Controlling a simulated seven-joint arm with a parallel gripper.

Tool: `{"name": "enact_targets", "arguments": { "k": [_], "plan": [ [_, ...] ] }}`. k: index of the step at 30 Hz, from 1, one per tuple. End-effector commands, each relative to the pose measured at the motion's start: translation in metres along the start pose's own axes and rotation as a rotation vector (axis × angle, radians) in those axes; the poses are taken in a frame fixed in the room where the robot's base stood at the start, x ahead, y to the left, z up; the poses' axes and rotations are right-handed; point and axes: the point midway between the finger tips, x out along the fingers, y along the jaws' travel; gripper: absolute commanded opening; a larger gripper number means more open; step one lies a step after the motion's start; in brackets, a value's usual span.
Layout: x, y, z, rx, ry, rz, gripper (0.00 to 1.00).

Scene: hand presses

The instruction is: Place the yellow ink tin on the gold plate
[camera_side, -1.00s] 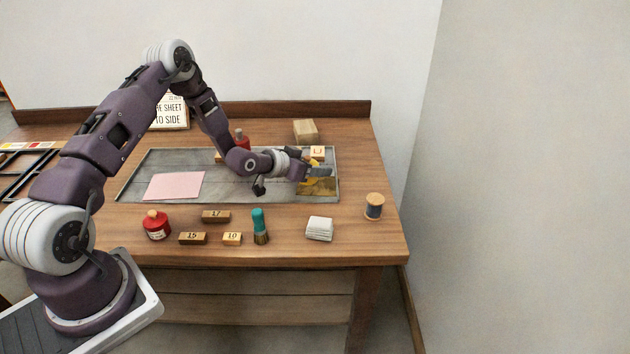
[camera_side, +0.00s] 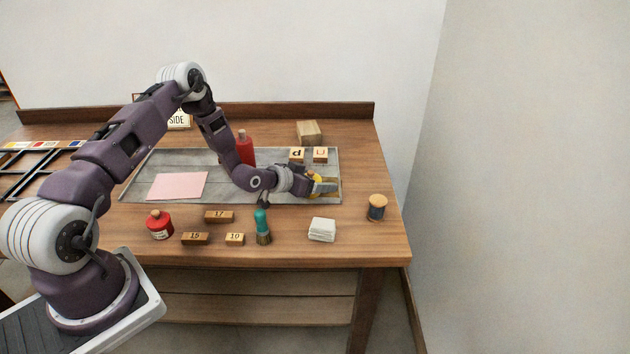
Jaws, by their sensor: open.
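The yellow ink tin (camera_side: 316,178) shows as a small yellow patch at the right end of the grey bed. My gripper (camera_side: 325,185) is open and low around it, and its fingers hide part of the tin. The gold plate (camera_side: 329,194) is mostly hidden behind and below my gripper, with only an edge showing. The tin appears to be at the plate, but I cannot tell whether it rests on it or whether the fingers touch it.
The grey bed (camera_side: 225,193) holds a pink sheet (camera_side: 178,186), a red bottle (camera_side: 245,147) and letter blocks (camera_side: 297,155). In front are a red jar (camera_side: 159,226), numbered blocks (camera_side: 219,217), a teal brush (camera_side: 262,228), a folded cloth (camera_side: 322,229) and a spool (camera_side: 377,207).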

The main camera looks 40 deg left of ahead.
Motion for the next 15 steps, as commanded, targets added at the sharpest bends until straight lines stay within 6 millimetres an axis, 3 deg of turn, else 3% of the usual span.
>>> {"name": "enact_targets", "arguments": {
  "k": [5, 15],
  "plan": [
    [-0.021, 0.000, -0.001, 0.000, -0.002, -0.001, 0.72],
    [-0.100, 0.000, -0.002, 0.000, -0.001, -0.001, 0.72]
  ]
}}
